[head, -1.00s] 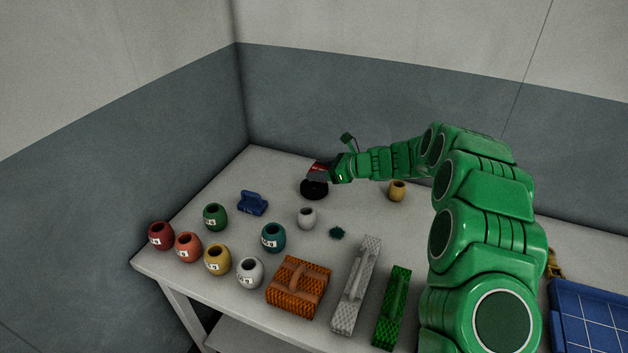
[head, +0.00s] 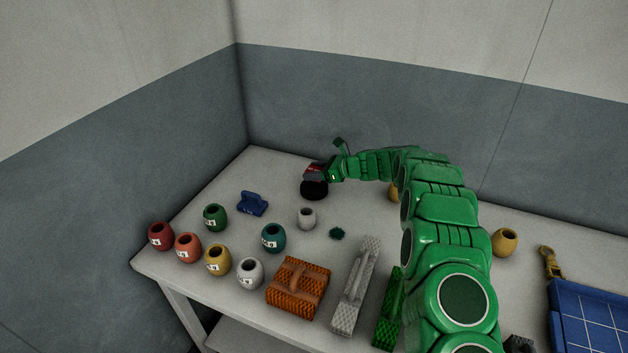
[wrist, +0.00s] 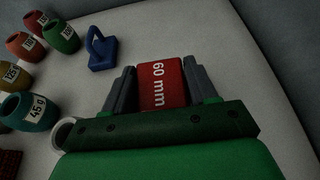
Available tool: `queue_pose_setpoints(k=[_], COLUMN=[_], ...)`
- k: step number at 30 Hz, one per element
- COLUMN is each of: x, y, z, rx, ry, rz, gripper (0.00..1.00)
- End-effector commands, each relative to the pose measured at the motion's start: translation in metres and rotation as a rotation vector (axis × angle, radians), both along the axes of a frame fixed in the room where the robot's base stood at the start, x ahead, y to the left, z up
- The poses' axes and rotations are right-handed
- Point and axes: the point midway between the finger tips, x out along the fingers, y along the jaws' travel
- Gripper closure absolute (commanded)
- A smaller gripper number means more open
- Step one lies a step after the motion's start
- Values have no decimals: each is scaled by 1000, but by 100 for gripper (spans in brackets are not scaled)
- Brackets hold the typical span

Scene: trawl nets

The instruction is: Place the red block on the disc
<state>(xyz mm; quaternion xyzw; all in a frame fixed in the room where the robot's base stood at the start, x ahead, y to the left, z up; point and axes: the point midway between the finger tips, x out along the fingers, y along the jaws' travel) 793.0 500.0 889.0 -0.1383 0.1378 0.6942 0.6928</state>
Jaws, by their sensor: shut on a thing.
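The red block (wrist: 162,82), marked "60 mm", sits between the two grey fingers of my gripper (wrist: 161,88) in the wrist view. My gripper is shut on it. In the head view my gripper (head: 315,172) is at the back left of the table, and only a little red of the block shows there. A black round thing (head: 314,190), which looks like the disc, is right below the gripper. I cannot tell whether the block touches it. In the wrist view the disc is hidden.
An orange textured block (head: 298,287) and a grey bar (head: 355,285) lie in front. Walls stand close behind.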

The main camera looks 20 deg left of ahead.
Motion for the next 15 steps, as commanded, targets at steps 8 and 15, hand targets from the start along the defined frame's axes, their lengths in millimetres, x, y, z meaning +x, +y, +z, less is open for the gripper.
queue_pose_setpoints(k=[8, 15], x=[10, 13], y=[5, 7], z=[-12, -18], rx=[0, 0], ry=[-1, 1], rz=[-2, -1], gripper=[75, 75])
